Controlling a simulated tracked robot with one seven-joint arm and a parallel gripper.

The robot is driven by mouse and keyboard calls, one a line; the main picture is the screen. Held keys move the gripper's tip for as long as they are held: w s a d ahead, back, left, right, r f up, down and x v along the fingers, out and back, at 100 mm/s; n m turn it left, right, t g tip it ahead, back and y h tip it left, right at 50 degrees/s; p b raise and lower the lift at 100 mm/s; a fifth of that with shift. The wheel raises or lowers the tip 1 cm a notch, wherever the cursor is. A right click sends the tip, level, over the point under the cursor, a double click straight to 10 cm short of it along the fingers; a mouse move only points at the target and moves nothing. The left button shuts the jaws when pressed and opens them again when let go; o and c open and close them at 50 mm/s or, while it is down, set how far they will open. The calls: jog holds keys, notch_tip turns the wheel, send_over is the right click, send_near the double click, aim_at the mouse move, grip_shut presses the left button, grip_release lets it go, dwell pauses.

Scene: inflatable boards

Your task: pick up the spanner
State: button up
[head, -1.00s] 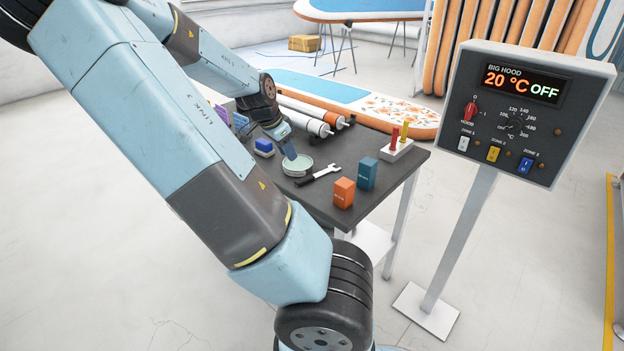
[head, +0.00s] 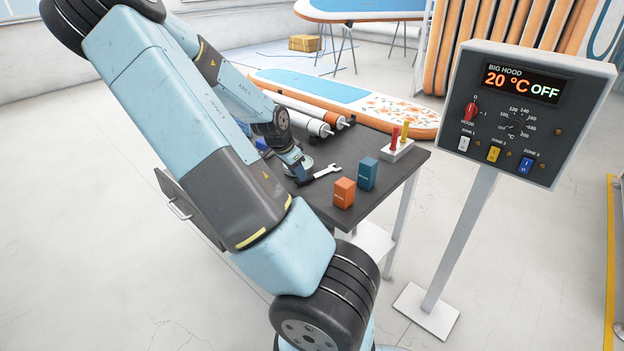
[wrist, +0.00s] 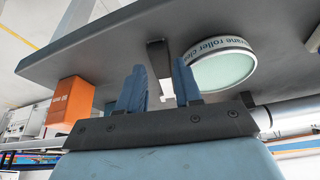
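The spanner lies on the dark tabletop, its silver open-ended head (head: 330,170) to the right of my gripper in the head view. Its dark handle (wrist: 157,52) shows in the wrist view, lined up with the gap between my blue fingers. My gripper (wrist: 160,72) is open, with a finger on each side of the spanner in that view. I cannot tell how far above the spanner the fingertips are. In the head view my gripper (head: 303,177) is low at the handle end, which it partly hides.
A round tin (wrist: 222,68) is close beside my gripper. An orange box (head: 344,192) and a blue box (head: 368,173) stand right of the spanner. A white holder (head: 397,150) with red and yellow handles and white rollers (head: 305,121) are on the table (head: 320,205).

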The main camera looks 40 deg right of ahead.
aim_at(318, 174)
jog(key=shift+x, duration=1.5)
jog(key=shift+a, duration=0.1)
grip_shut()
